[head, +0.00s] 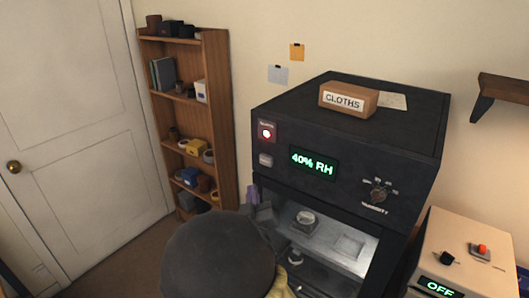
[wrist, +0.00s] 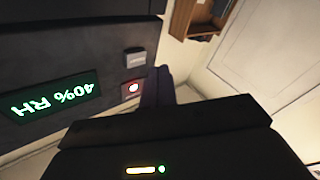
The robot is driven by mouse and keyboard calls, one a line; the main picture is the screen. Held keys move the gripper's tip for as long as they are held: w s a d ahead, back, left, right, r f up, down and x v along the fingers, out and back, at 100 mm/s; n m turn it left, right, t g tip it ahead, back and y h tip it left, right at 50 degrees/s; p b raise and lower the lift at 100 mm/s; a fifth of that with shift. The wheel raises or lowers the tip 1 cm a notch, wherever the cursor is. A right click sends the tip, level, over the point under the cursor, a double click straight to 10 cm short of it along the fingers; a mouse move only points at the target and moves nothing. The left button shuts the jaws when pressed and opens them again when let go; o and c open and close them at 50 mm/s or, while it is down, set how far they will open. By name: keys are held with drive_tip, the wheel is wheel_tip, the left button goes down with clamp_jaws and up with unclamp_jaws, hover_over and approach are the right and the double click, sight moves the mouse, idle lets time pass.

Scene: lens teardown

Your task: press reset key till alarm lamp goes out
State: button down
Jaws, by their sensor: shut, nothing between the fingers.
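The alarm lamp (head: 266,131) glows red in a small panel at the upper left of the dark cabinet's front. It also glows in the wrist view (wrist: 133,89). The grey reset key (head: 265,160) sits just below the lamp, and it shows above the lamp in the inverted wrist view (wrist: 135,58). My gripper (head: 252,193) has purple fingers, shut and empty, below the key in the head view. In the wrist view the fingertips (wrist: 159,71) stand just right of the key and lamp, apart from the key in the picture. The depth gap is unclear.
The cabinet (head: 345,148) has a "40% RH" display (head: 314,163), a humidity knob (head: 378,193) and a lit glazed chamber below. A cloths box (head: 348,98) sits on top. A beige unit (head: 470,246) reading OFF stands right. A bookcase (head: 215,115) stands left.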

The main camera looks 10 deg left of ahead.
sight(266, 160)
drive_tip(key=shift+n+t+y, duration=0.6)
drive_tip(key=shift+n+y, duration=0.1)
drive_tip(key=shift+y, duration=0.2)
drive_tip(key=s+a+r, duration=0.2)
drive_tip(key=a+r, duration=0.1)
drive_tip(key=shift+s+a+r, duration=0.1)
drive_tip(key=shift+s, duration=0.1)
drive_tip(key=w+d, duration=0.3)
drive_tip(key=w, duration=0.5)
drive_tip(key=shift+d, duration=0.2)
drive_tip(key=shift+w+d, duration=0.1)
drive_tip(key=shift+w, duration=0.1)
idle(1.0)
drive_tip(key=shift+w+d, duration=0.1)
drive_tip(key=shift+w, duration=0.2)
